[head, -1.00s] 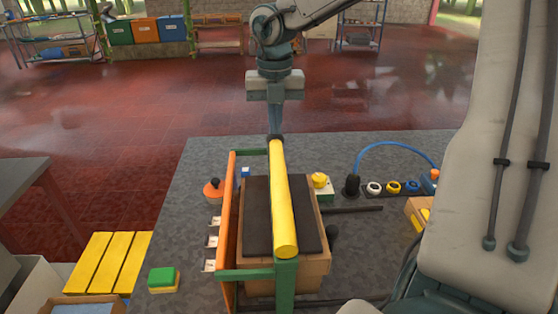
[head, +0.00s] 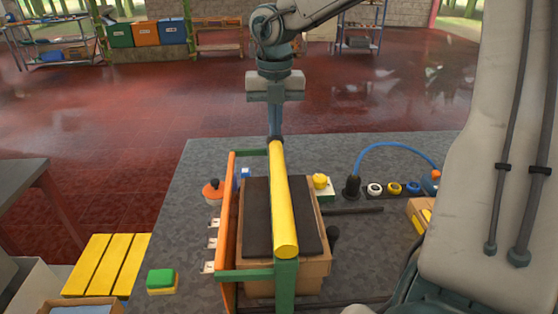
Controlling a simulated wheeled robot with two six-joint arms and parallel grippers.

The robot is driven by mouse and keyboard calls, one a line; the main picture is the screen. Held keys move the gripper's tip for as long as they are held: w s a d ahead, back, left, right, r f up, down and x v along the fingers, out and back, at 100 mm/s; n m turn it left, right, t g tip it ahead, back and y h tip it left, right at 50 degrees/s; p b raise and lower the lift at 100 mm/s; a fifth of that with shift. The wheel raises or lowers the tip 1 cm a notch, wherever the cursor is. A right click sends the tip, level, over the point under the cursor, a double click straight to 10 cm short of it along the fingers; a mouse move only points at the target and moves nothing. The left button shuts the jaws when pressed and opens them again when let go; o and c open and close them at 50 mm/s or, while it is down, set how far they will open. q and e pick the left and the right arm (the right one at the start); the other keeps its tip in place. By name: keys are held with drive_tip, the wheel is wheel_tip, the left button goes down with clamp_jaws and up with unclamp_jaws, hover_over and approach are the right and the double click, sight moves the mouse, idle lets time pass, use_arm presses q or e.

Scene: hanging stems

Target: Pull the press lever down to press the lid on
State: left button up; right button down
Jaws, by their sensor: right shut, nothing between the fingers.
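A long yellow bar (head: 284,205), which looks like the press lever, runs front to back above a brown box (head: 285,283) with a dark top (head: 256,215). A green post (head: 285,287) stands under its near end. My right gripper (head: 275,134) points straight down at the bar's far end, with its fingers closed and nothing visible between them. The fingertips overlap a dark piece at that end; I cannot tell whether they touch it. My left gripper is not in view. I cannot make out the lid separately from the dark top.
An orange rail (head: 227,220) on green brackets runs along the box's left side. A green and yellow block (head: 162,281), an orange knob (head: 212,191), a yellow button (head: 320,182) and a blue cable (head: 397,146) are around it on the grey table (head: 182,225). My arm fills the right side.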

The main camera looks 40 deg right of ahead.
drive_tip(key=shift+f+b, duration=0.35)
drive_tip(key=shift+b, duration=0.45)
idle(1.6)
drive_tip(key=shift+f, duration=0.2)
idle(1.7)
wheel_tip(320, 180, up, 8)
drive_tip(key=p, duration=0.7)
drive_tip(key=shift+r, duration=0.1)
idle(0.5)
